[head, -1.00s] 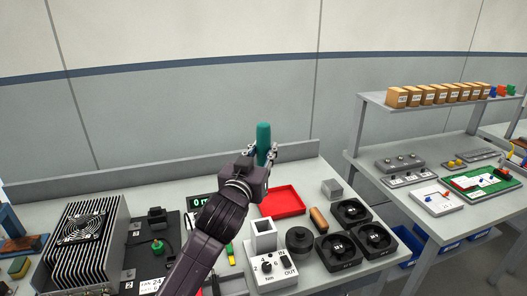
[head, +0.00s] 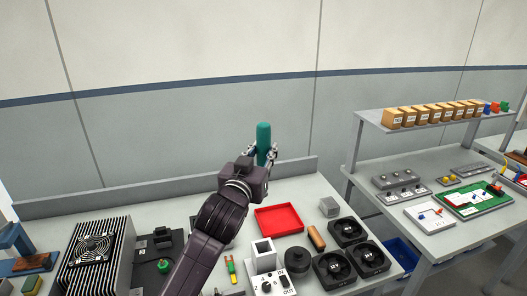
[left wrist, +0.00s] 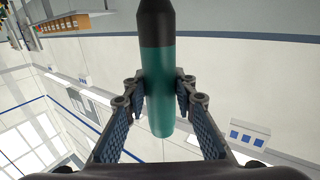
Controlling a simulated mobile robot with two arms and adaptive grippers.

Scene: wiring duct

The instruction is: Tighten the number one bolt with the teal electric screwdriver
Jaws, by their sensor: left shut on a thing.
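The teal electric screwdriver (head: 263,140) is held upright above the back of the bench in the head view. My left gripper (head: 265,157) is shut on its teal body. In the left wrist view the screwdriver (left wrist: 158,85) sits between both fingers of the left gripper (left wrist: 160,90), its black end pointing to the top of the picture. The tip is out of the frame. I cannot make out the number one bolt. My right gripper is not in view.
A finned block with a fan (head: 92,248) stands at the left. A red tray (head: 279,219), a square-holed box (head: 263,254), a dial box (head: 270,284) and several black fans (head: 348,231) crowd the right. Another bench with a shelf (head: 440,117) stands beyond a gap.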

